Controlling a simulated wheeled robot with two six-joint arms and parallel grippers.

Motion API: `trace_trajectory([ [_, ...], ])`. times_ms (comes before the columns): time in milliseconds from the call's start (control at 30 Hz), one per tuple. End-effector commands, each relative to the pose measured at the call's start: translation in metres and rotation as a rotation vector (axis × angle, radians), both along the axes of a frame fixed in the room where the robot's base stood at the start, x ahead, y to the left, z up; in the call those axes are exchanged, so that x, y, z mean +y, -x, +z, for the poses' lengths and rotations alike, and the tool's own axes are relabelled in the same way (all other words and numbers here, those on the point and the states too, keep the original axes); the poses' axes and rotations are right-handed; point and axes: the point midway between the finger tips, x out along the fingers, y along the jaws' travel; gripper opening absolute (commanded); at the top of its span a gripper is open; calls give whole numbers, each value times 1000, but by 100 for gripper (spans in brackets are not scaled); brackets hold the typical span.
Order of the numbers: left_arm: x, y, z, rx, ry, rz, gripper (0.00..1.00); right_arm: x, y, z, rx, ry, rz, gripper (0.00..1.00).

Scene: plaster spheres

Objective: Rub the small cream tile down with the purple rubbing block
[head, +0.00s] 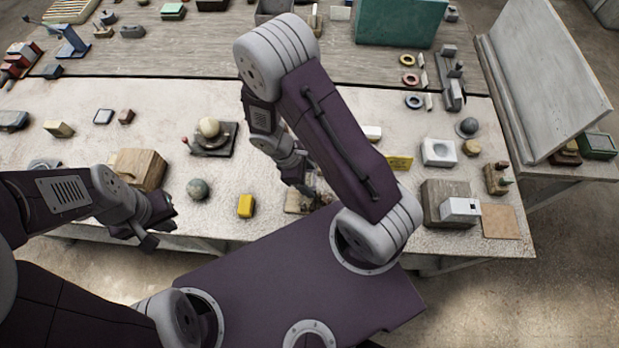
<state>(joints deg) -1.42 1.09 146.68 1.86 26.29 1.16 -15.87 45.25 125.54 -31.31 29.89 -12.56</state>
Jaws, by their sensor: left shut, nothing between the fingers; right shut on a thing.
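My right gripper (308,190) points down at the front middle of the table, partly hidden behind my own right arm. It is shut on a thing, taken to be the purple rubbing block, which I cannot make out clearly. A small pale beige piece (295,203), which looks like the cream tile, lies right beside and below this gripper, partly covered. Whether the block touches it, I cannot tell. My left gripper (160,222) is shut and empty, near the table's front edge at the left, in front of a wooden block.
The wooden block (140,168), a grey-green sphere (198,189) and a yellow block (245,206) stand left of my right gripper. A yellow plate (400,163), a grey block (446,203) and a flat tan square (500,222) lie to the right.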

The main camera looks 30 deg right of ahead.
Motion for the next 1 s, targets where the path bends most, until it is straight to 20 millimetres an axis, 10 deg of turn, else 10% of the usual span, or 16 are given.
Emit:
trace_trajectory([
  [1000, 0, 0, 48, 0, 0, 0, 0, 0, 0, 52, 0, 0, 0, 18],
])
